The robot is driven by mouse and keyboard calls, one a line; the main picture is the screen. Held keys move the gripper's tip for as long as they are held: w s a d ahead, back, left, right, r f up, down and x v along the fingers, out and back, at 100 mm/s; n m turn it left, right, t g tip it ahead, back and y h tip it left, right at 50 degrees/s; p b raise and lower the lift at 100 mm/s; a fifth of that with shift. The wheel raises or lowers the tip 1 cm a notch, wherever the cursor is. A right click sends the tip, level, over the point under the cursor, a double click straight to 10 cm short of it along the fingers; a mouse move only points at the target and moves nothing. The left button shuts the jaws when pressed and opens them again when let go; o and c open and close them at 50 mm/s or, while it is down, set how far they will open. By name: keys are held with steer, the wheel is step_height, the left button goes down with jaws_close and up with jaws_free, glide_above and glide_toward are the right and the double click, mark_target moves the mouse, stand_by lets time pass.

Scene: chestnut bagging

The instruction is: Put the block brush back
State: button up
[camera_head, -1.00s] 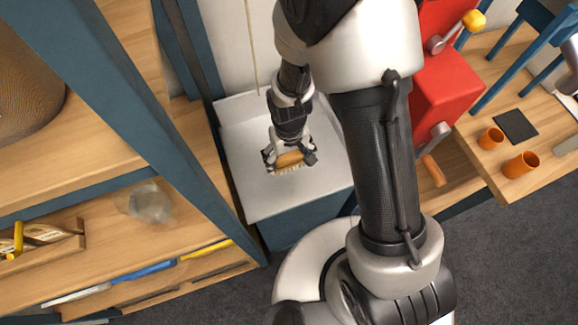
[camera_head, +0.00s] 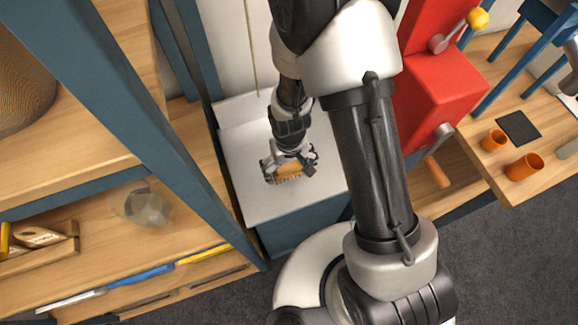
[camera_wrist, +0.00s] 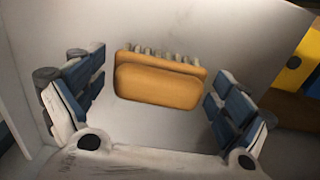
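The block brush (camera_head: 289,169) has an orange-tan wooden block and pale bristles. It shows over the white work surface (camera_head: 250,195) in the head view. In the wrist view the brush (camera_wrist: 158,92) lies between my two fingers, with bare gaps on both sides. My gripper (camera_head: 290,168) is open around it, and its fingers (camera_wrist: 155,100) stand apart from the block. The bristles show along the block's far edge in the wrist view. I cannot tell whether they touch the surface.
The white surface has a low raised back edge (camera_head: 245,108). A blue post and wooden shelves (camera_head: 90,265) stand to the left. A red machine (camera_head: 435,95) with a crank stands to the right. A wooden table with orange cups (camera_head: 523,167) is farther right.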

stand_by(0.4)
step_height(320, 180, up, 12)
steer(key=p, duration=0.5)
step_height(320, 180, up, 10)
steer(key=t, duration=0.1)
glide_above(289, 167)
steer(key=d, duration=0.3)
steer(key=s+d+r+m+t, duration=0.1)
steer(key=s+d+r, duration=0.1)
steer(key=s+r, duration=0.2)
steer(key=s+d+r+m+t, duration=0.1)
steer(key=s+d+r, duration=0.2)
steer(key=r, duration=0.4)
steer(key=s+d+r+m+t, duration=0.1)
steer(key=s+d+r, duration=0.1)
steer(key=s+r, duration=0.3)
steer(key=shift+s+d+r+t+b, duration=0.3)
steer(key=shift+s+d, duration=0.1)
steer(key=shift+s, duration=0.1)
